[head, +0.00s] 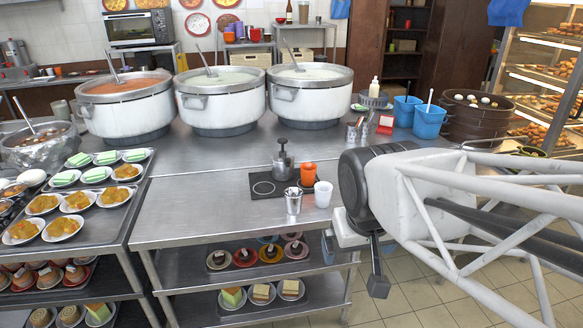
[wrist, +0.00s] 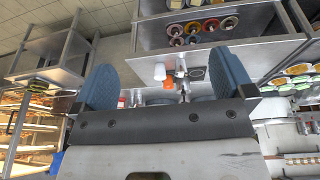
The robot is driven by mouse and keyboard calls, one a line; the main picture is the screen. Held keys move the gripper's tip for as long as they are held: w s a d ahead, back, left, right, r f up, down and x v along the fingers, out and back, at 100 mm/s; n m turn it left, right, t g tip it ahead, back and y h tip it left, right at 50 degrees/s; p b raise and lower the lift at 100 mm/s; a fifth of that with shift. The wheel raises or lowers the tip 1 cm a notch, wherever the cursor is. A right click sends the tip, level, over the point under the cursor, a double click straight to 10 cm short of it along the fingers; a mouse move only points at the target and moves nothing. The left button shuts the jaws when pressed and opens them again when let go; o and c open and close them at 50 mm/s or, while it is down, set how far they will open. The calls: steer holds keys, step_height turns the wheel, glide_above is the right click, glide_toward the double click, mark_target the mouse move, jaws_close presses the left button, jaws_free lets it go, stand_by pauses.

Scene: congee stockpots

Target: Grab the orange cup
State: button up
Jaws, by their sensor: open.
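The orange cup (head: 308,173) stands upright on the metal table, at the right edge of a dark mat (head: 262,187). A white cup (head: 323,193) is just in front of it and to its right. A metal cup (head: 293,201) stands to its front left. My gripper (head: 353,268) is off the table's right side, below and to the right of the cups, with its jaws apart. In the wrist view, the picture is upside down; the orange cup (wrist: 168,82) shows between the open fingers (wrist: 165,62), well beyond them. Nothing is held.
A grey press-like tool (head: 283,162) stands on the mat. Large stockpots (head: 222,100) line the back. Utensil holders (head: 357,132) and blue containers (head: 429,121) are at back right. Plates of food (head: 62,228) fill the left. The table's left front (head: 200,205) is clear.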

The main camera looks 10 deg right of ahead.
steer(key=w+d+n+t, duration=0.1)
steer(key=w+d+t, duration=0.25)
steer(key=w, duration=1.15)
steer(key=w+d+n+t, duration=0.15)
steer(key=w+d, duration=0.25)
steer(key=w, duration=1.1)
steer(key=w+d+n+t, duration=0.1)
steer(key=w+d+t, duration=0.2)
steer(key=w, duration=1.2)
steer(key=w+d+f+n+t+y, duration=0.1)
steer(key=w+f+y, duration=0.1)
steer(key=w+f, duration=0.35)
steer(key=w+d+f+n+y, duration=0.1)
steer(key=w+f+n+y, duration=0.15)
steer(key=w, duration=0.55)
steer(key=n+g+y, duration=0.2)
steer(key=y, duration=0.5)
glide_toward(308, 175)
steer(key=shift+h, duration=0.25)
steer(key=shift+w+a+r, duration=0.1)
steer(key=shift+w+r, duration=0.15)
steer(key=shift+w, duration=0.5)
steer(key=shift+w+a+r, duration=0.15)
steer(key=shift+w+r, duration=0.1)
steer(key=shift+w, duration=0.55)
steer(key=shift+w+a+r, duration=0.1)
steer(key=shift+w+r, duration=0.15)
steer(key=shift+w, duration=0.5)
steer(key=shift+x, duration=1.3)
